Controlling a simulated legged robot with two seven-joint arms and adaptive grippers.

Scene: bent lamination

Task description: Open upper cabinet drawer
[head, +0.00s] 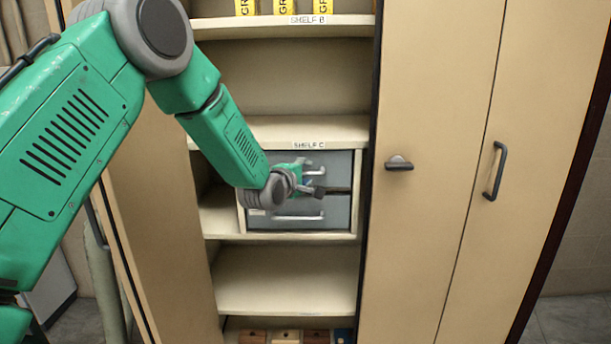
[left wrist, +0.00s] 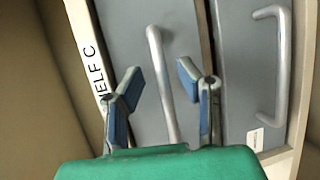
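The upper drawer (head: 340,166) is a grey front in the small unit below the "SHELF C" label, and it looks shut. Its bar handle (left wrist: 163,85) shows in the left wrist view. My left gripper (head: 317,190) is in front of the drawers in the head view and partly hides them. In the left wrist view, the left gripper (left wrist: 159,82) is open, its blue-padded fingers apart on either side of the upper handle. I see no finger contact with the handle. My right gripper is not in view.
The lower drawer (head: 335,222) has a similar handle (left wrist: 278,60) close beside the upper one. Shelf boards (head: 290,129) lie above and below the unit. A closed cabinet door (head: 430,120) stands to the right. Yellow boxes (head: 283,6) stand on the top shelf.

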